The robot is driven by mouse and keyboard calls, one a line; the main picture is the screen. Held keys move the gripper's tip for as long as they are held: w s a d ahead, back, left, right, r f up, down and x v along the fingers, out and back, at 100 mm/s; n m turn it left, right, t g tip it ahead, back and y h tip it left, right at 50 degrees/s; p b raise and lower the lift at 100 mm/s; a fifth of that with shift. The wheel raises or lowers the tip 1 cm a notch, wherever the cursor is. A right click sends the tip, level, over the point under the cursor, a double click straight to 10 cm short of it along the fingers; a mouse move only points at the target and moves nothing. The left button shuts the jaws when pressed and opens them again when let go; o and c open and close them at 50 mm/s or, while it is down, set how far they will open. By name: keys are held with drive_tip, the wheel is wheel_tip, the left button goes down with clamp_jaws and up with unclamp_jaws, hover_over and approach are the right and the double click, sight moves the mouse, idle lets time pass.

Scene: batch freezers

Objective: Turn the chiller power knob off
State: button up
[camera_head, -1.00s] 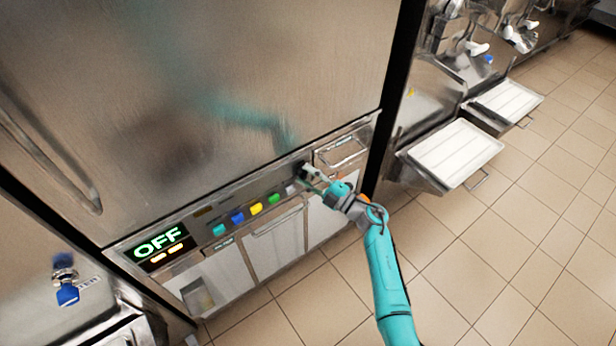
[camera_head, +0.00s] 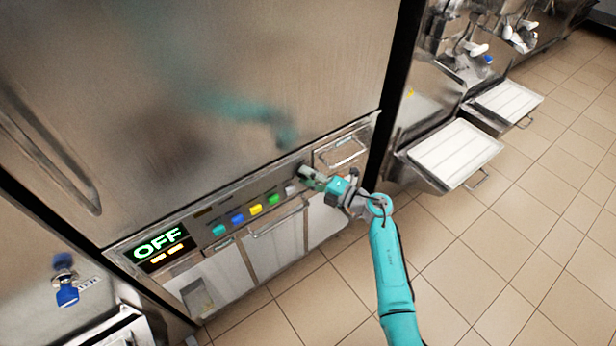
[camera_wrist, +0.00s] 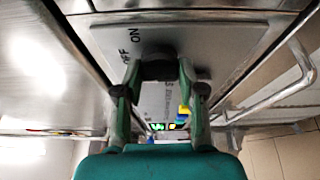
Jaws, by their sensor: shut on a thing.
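The chiller power knob (camera_wrist: 158,68) is dark and round, on a grey panel marked OFF and ON in the wrist view. My gripper (camera_wrist: 158,78) is shut on the knob, with one finger on each side of it. In the head view my gripper (camera_head: 306,173) is at the right part of the chiller's control strip and covers most of the knob. The display (camera_head: 160,243) at the left end of the strip reads OFF in green. The knob's pointer is hidden, so I cannot tell its exact angle.
Coloured buttons, including a yellow one (camera_head: 256,209), line the strip left of my gripper. A handle bar (camera_head: 275,222) juts out below. White trays (camera_head: 455,152) stand out at the right. The tiled floor (camera_head: 480,260) is clear.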

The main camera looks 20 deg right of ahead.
drive_tip(key=o, duration=1.1)
drive_tip(key=v, duration=1.2)
drive_tip(key=shift+a, duration=0.1)
